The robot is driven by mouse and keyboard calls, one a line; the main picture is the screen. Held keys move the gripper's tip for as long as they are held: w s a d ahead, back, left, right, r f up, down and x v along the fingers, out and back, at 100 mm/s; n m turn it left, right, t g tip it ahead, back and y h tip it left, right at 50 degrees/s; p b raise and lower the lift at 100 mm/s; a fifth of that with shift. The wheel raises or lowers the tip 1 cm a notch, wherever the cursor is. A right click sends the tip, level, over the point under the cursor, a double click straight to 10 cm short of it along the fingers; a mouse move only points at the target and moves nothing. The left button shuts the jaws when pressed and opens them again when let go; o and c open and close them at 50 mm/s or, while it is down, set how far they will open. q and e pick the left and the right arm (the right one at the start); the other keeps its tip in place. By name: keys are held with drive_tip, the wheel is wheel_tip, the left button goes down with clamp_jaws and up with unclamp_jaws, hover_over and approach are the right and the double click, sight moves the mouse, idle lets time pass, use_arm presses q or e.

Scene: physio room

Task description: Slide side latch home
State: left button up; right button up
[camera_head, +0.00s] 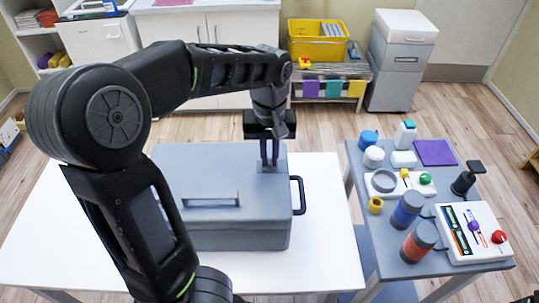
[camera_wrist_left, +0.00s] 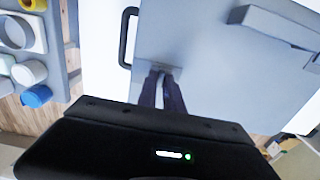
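A grey-blue case (camera_head: 220,222) stands on the white table, its lid down, with a long bar handle (camera_head: 210,199) on top. A black loop handle (camera_head: 299,194) sits at its right side. My left gripper (camera_head: 269,163) reaches down to the far right part of the lid. Its two narrow fingers are close together at a small grey latch-like piece (camera_head: 272,168). In the left wrist view the fingertips (camera_wrist_left: 163,72) meet that piece, with a thin gap between the fingers; whether they clamp it is unclear.
The white table (camera_head: 325,240) has bare room around the case. A grey side table (camera_head: 398,257) at right holds jars, a purple pad (camera_head: 435,152) and a control panel (camera_head: 472,232). Behind stand white cabinets (camera_head: 215,50) and a yellow bin (camera_head: 318,39) on a bench.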

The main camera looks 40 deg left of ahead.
sight(281, 167)
use_arm(q)
clamp_jaws()
idle(0.8)
drive_tip(key=shift+w+d, duration=0.9)
drive_tip(key=shift+d, duration=0.25)
drive_tip(key=o, duration=0.6)
unclamp_jaws()
drive_tip(key=shift+c, duration=0.2)
drive_tip(key=shift+r, duration=0.1)
wheel_tip(281, 167, up, 8)
